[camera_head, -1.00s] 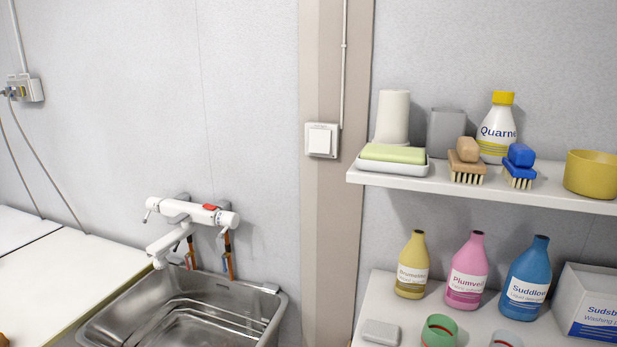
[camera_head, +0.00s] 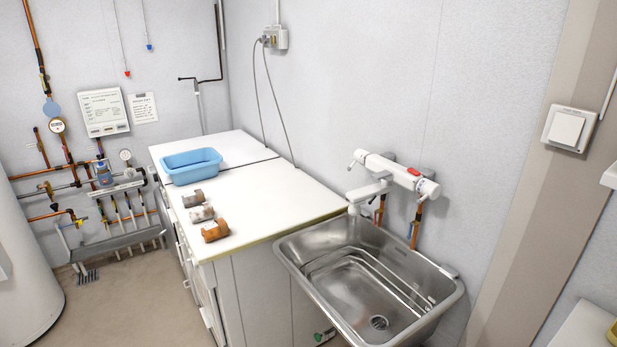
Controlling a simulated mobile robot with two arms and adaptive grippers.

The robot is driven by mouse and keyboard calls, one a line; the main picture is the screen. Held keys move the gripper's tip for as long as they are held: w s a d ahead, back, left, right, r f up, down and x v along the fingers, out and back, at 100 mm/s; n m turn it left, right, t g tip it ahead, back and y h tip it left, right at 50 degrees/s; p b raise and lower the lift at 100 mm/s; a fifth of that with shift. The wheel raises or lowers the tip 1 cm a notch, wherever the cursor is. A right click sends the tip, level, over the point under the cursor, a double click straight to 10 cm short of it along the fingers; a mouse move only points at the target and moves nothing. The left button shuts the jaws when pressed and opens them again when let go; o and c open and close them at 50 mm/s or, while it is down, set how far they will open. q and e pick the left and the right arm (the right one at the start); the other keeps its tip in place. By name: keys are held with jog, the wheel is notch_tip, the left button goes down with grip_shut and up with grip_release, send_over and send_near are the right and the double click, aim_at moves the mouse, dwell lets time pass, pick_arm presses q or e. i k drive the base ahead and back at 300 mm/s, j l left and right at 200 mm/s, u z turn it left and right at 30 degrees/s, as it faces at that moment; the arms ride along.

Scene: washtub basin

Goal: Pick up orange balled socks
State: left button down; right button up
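The orange balled socks (camera_head: 215,231) lie on the white worktop (camera_head: 275,195), near its front left edge. They are the nearest of three similar rolled bundles in a row. A grey-white bundle (camera_head: 201,213) lies just behind them, and a brownish bundle (camera_head: 193,199) lies behind that one. Neither of my grippers is in view.
A steel washtub basin (camera_head: 345,285) with a white mixer tap (camera_head: 395,175) adjoins the worktop on the right. A blue tub (camera_head: 191,165) stands at the worktop's far end. A white cylindrical tank (camera_head: 25,275) stands at far left. Floor (camera_head: 125,300) is clear between.

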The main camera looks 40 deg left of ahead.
aim_at(220, 229)
jog(key=u, duration=1.85)
